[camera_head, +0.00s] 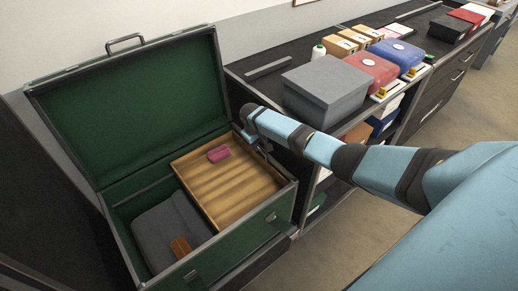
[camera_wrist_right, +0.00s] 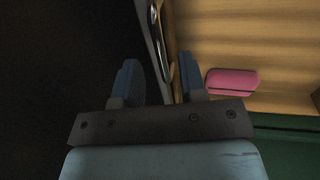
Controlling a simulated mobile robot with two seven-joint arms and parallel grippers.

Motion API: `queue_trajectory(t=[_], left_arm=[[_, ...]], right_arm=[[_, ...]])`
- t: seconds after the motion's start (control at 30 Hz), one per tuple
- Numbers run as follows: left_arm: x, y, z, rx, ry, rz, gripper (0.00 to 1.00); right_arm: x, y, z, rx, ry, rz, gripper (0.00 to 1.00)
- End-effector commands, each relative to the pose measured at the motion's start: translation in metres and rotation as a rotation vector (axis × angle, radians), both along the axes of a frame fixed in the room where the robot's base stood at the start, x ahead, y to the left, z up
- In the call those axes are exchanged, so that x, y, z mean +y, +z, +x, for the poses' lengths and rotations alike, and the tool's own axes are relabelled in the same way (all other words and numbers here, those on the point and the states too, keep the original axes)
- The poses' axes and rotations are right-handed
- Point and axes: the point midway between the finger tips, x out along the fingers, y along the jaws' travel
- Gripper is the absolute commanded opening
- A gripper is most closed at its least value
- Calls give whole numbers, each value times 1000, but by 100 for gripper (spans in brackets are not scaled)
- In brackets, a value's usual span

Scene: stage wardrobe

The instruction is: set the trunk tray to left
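The open green trunk (camera_head: 118,200) stands at the left with its lid up. The wooden trunk tray (camera_head: 228,188) sits at the right side of the trunk, a pink item (camera_head: 218,154) lying in it. The tray (camera_wrist_right: 245,35) and pink item (camera_wrist_right: 232,82) also show in the right wrist view. My right gripper (camera_head: 262,146) is at the tray's far right corner, by the trunk's right rim. Its fingers (camera_wrist_right: 160,82) are apart, with a dark, metal-edged strip beyond the gap; contact cannot be told. My left gripper is not in view.
The trunk's left part holds a dark grey folded item (camera_head: 165,228) and a brown item (camera_head: 180,247). A black counter (camera_head: 262,82) at the right carries a grey box (camera_head: 325,88), a red box (camera_head: 371,68) and a blue box (camera_head: 398,55). Floor (camera_head: 335,240) shows in front.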

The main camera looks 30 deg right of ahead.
Motion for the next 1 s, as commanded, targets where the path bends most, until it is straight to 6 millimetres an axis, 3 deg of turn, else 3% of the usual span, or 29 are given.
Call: queue_trajectory(t=[0.2, 0.53, 0.7, 1.0], left_arm=[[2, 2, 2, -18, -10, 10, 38], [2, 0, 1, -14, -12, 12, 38], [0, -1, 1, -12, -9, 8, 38], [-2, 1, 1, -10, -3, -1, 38]], right_arm=[[-4, -21, 1, 0, -1, 1, 38], [-4, -23, 1, -1, 0, 1, 38], [-4, -23, 1, -1, 0, 1, 0], [-1, -23, 0, 0, 0, 1, 0]])
